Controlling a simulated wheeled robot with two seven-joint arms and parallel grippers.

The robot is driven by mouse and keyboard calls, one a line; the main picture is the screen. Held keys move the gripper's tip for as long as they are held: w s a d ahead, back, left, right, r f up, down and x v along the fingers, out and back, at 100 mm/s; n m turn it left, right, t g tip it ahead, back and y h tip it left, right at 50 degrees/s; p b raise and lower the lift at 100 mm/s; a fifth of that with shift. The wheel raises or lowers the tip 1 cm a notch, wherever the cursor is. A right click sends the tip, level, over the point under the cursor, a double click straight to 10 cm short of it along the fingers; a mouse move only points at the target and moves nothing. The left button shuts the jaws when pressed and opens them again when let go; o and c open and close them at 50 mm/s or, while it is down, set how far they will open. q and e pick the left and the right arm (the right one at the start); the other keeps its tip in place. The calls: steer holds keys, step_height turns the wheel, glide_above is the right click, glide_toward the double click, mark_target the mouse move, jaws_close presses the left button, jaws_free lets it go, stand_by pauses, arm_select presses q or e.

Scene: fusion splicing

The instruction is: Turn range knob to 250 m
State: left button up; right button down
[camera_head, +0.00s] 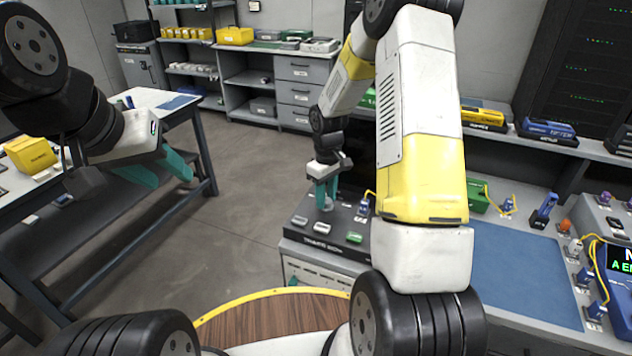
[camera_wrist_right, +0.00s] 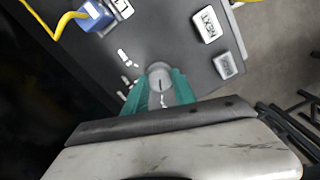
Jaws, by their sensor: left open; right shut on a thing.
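The range knob (camera_wrist_right: 159,73) is a round grey-white knob with a dark pointer line, on a dark panel in the right wrist view. My right gripper (camera_wrist_right: 160,92) has its green fingers on either side of the knob and is shut on it. White marks beside the knob are too small to read. In the head view my right gripper (camera_head: 325,192) points down onto the dark device (camera_head: 300,232), and the knob shows only partly between the fingers. My left gripper (camera_head: 165,170) is open and empty, away to the left above the floor.
A button marked NEXT (camera_wrist_right: 209,24) and another grey button (camera_wrist_right: 226,66) sit near the knob. A blue connector (camera_wrist_right: 95,16) with a yellow cable is on the panel's other side. A blue mat (camera_head: 525,275) lies to the right on the bench.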

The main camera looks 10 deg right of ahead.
steer(key=shift+r, duration=0.1)
steer(key=c, duration=1)
jaws_free()
steer(key=shift+r, duration=3.85)
steer(key=shift+r, duration=0.15)
steer(key=s+r+m+t, duration=0.3)
steer(key=s+r, duration=0.7)
steer(key=r, duration=0.5)
steer(key=s+a+r+m+t, duration=0.1)
steer(key=s+r, duration=0.1)
steer(key=s, duration=0.2)
steer(key=s+a+r+m+t+y, duration=0.1)
steer(key=s+r, duration=0.1)
steer(key=s, duration=0.3)
steer(key=s+r+m+t+y, duration=0.1)
steer(key=s, duration=0.4)
steer(key=shift+a+r, duration=0.4)
